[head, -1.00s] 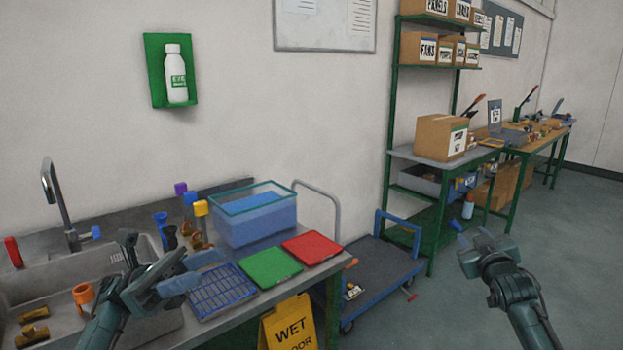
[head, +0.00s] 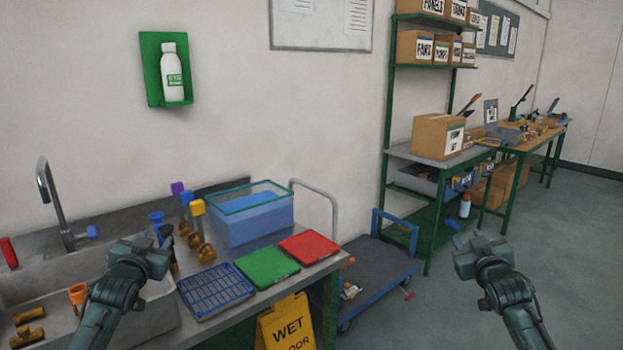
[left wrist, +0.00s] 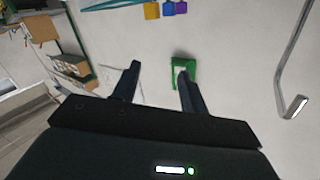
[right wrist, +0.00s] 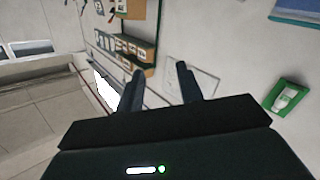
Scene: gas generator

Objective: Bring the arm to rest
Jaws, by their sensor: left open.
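My left gripper (head: 163,238) is above the sink's right end in the head view, its fingers pointing away from me and partly hidden by its own body. The left wrist view shows its two fingers (left wrist: 158,72) apart with nothing between them. My right gripper (head: 466,238) is in the air over open floor, right of the cart. The right wrist view shows its fingers (right wrist: 160,70) apart and empty. Both arms come up from the bottom edge at similar height, and neither gripper touches anything that I can see.
The sink (head: 45,279) with brass fittings is at left. A blue tray (head: 215,290), green tray (head: 267,266), red tray (head: 309,247) and water tank (head: 249,215) stand on the counter. A cart (head: 373,277) and yellow wet-floor sign (head: 287,325) are beside it. Floor at right is clear.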

